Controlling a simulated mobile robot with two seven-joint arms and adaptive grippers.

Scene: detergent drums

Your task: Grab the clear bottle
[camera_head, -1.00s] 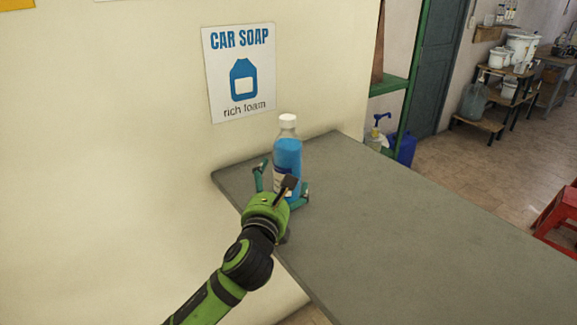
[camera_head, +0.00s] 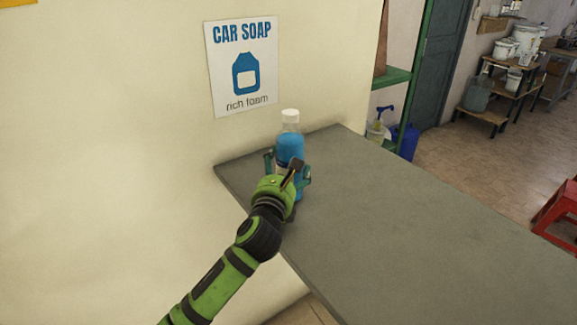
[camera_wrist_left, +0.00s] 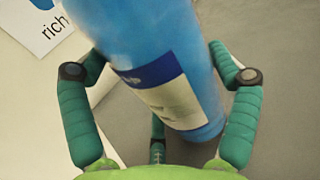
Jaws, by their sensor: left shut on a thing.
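The clear bottle (camera_head: 290,146) has a white cap and blue liquid inside. It stands upright near the far left corner of the grey table. My left gripper (camera_head: 288,170) is shut on it, with fingers on both sides of its lower half. In the left wrist view the bottle (camera_wrist_left: 150,45) fills the middle, with a white and blue label. There the green fingers of my left gripper (camera_wrist_left: 158,95) press against its two sides. The bottle's base is partly hidden by the gripper in the head view. My right gripper is not in view.
The grey table (camera_head: 400,220) is otherwise bare, with free room to the right. A cream wall (camera_head: 110,150) with a car soap poster (camera_head: 241,70) stands close behind the bottle. A red stool (camera_head: 558,215) is at the far right.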

